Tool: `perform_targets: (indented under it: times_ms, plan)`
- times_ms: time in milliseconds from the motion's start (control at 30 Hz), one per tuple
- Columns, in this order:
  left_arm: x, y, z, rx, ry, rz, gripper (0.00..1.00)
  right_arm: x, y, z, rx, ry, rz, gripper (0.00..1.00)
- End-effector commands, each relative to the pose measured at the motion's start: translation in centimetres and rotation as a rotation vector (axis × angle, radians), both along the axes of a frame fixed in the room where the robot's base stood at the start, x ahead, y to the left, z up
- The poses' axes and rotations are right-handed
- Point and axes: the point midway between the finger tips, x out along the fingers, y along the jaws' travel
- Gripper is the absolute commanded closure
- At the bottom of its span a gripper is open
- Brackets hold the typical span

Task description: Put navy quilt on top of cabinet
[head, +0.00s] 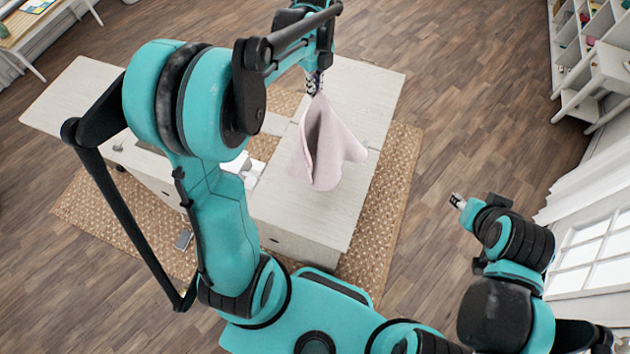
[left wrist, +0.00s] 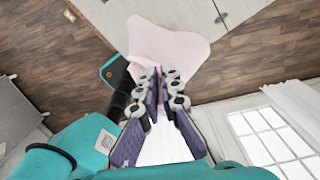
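A pale pink cloth (head: 325,150) hangs from my left gripper (head: 314,85) over the pale wood cabinet (head: 365,92). It is bunched at the top and spreads out below; I cannot tell whether its lower edge touches the cabinet top. I see no navy cloth. In the left wrist view, the fingers (left wrist: 160,88) are close together at their tips, with the pink cloth (left wrist: 168,48) at and beyond them. The cabinet (left wrist: 190,12) shows there too. My right gripper (head: 458,201) is small, apart from the cabinet, over the floor; its finger opening is unclear.
A white object, perhaps a sewing machine (head: 243,168), is partly hidden in the cabinet's opening. A woven rug (head: 385,200) lies under the cabinet. White shelves (head: 590,60) stand at the upper right, a desk (head: 35,22) at the upper left. Wood floor (head: 470,100) is clear between.

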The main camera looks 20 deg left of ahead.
Motion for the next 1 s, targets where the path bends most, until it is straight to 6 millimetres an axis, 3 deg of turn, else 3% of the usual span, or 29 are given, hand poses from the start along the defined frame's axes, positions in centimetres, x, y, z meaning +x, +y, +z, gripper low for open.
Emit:
perform_targets:
  times_ms: [267,1000]
  plan:
    - [0.4,3.4,0.2,0.0,0.0,0.07,1.0,0.0,0.0,0.2,0.0,0.0,0.0,0.6]
    - [2.3,18.9,1.2,0.0,0.0,0.393,1.0,0.0,0.0,0.8,0.0,0.0,0.0,0.6]
